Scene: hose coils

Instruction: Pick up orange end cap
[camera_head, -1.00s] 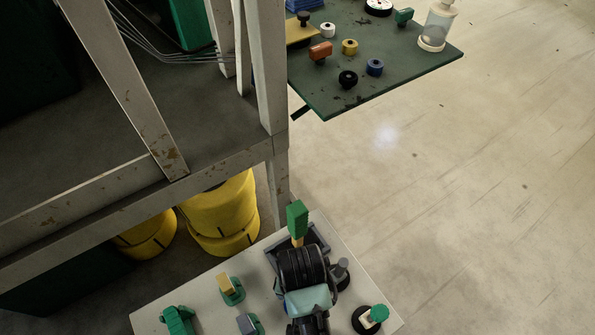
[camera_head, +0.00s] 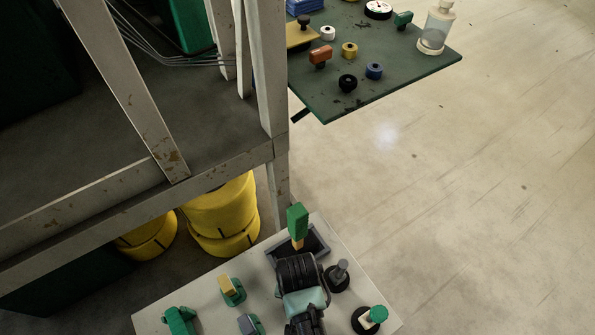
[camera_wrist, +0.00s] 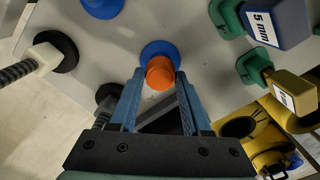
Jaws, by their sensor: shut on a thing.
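The orange end cap (camera_wrist: 160,74) is in the upper middle of the wrist view, between the tips of my gripper's blue fingers. A round blue piece (camera_wrist: 159,48) is right behind it; I cannot tell whether the cap still touches it. My gripper (camera_wrist: 160,92) is shut on the orange end cap above the pale table. In the head view my arm hides the cap and the fingers.
Yellow drums (camera_head: 222,215) stand below the grey frame. A dark green table (camera_head: 400,75) holds small parts.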

